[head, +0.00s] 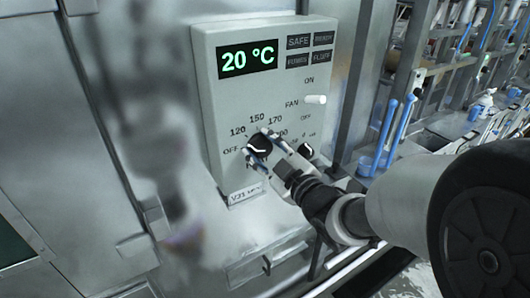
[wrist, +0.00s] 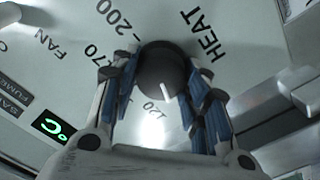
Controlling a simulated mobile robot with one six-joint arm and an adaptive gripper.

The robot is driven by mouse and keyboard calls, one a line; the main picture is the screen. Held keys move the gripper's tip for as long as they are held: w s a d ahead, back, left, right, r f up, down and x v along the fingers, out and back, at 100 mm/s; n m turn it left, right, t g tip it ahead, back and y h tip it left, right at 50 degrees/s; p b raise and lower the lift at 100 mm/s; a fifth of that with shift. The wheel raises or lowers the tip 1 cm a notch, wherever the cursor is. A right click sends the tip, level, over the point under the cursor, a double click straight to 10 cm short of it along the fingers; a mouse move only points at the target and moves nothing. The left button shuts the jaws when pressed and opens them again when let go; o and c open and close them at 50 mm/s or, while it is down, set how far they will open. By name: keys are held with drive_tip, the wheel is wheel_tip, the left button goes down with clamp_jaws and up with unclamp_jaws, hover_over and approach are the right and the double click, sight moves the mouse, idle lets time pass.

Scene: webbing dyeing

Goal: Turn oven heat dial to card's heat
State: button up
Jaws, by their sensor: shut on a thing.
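The oven's heat dial (head: 261,144) is a round black knob with a white pointer line, low on the grey control panel. Heat marks OFF, 120, 150, 170 and more ring it; HEAT is printed beside it in the wrist view. My gripper (head: 265,151) has its blue-padded fingers on both sides of the dial (wrist: 163,68). In the wrist view the pointer lies near the 120 mark, on the side towards the right finger, which hides part of the ring. The display (head: 247,59) reads 20 °C. No card with a readable heat value shows.
A white fan knob (head: 316,99) sits above right of the dial, between ON and OFF. Another black knob (head: 306,151) is close to my gripper's right. A white label (head: 245,193), partly readable, is below. Shelving with blue-handled tools (head: 401,130) stands right.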

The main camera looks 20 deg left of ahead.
drive_tip(key=m+b, duration=0.1)
drive_tip(key=m, duration=0.2)
drive_tip(key=shift+m, duration=0.3)
drive_tip(key=m, duration=0.3)
drive_tip(key=shift+w+d+m, duration=0.1)
drive_tip(key=shift+m, duration=0.2)
drive_tip(key=m, duration=0.3)
drive_tip(key=shift+m, duration=0.3)
drive_tip(key=shift+w+m+p, duration=0.1)
drive_tip(key=shift+m+p, duration=0.4)
drive_tip(key=shift+m, duration=1.1)
drive_tip(key=o, duration=1)
drive_tip(key=shift+o, duration=0.2)
drive_tip(key=shift+d, duration=0.15)
